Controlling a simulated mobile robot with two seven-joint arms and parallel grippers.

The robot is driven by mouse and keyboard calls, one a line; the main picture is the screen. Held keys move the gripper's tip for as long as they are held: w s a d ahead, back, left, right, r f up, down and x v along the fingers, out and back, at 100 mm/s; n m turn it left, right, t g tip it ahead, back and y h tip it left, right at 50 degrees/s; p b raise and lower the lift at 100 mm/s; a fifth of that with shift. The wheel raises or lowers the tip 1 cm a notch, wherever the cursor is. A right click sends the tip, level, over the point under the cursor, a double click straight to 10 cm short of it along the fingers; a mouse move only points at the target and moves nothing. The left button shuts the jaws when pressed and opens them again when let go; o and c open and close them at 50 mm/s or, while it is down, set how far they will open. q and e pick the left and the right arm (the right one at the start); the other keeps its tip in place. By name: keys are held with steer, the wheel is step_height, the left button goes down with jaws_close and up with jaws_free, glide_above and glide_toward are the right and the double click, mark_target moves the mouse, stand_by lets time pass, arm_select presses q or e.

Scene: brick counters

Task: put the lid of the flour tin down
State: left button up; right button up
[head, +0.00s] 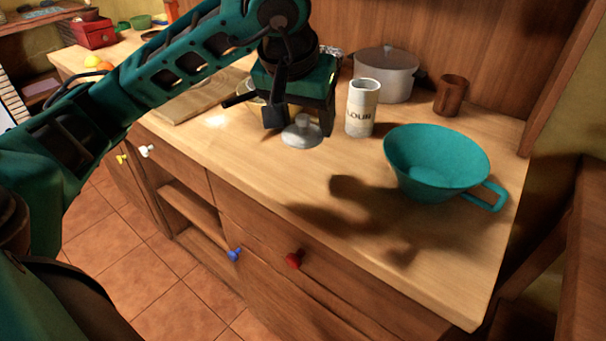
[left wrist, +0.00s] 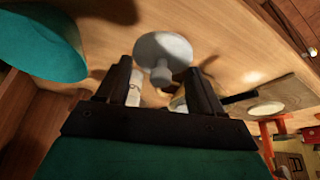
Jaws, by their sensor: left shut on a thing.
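The grey round lid (head: 302,134) with its knob is at my left gripper (head: 299,124), which is shut on it, apparently at the knob. The lid also shows between the fingertips in the left wrist view (left wrist: 163,48). It is near the counter's front edge, left of the flour tin; I cannot tell whether it touches the wood. The white flour tin (head: 361,108) stands upright and lidless on the counter, its lettering partly visible. My right gripper is not in view.
A teal colander-like bowl with a handle (head: 437,165) stands right of the tin. A grey pot (head: 386,72) and a brown cup (head: 451,95) stand behind. A cutting board (head: 195,100) lies left. Bare counter (head: 290,175) lies in front, partly shadowed.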

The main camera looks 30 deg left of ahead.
arm_select(q)
glide_above(306, 179)
steer(key=s, duration=0.1)
step_height(306, 179, down, 6)
steer(key=shift+s+d+f+b, duration=0.15)
steer(key=shift+f+b, duration=0.1)
steer(key=shift+b, duration=0.15)
step_height(306, 179, down, 3)
steer(key=shift+f, duration=0.25)
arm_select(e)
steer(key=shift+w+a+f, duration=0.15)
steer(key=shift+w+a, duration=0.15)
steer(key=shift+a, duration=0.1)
arm_select(q)
steer(key=shift+f+b, duration=0.1)
steer(key=shift+b, duration=0.3)
steer(key=o, duration=0.6)
steer(key=shift+f, duration=0.1)
steer(key=shift+c, duration=0.2)
steer(key=o, duration=0.4)
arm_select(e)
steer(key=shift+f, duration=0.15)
arm_select(q)
steer(key=shift+o, duration=0.2)
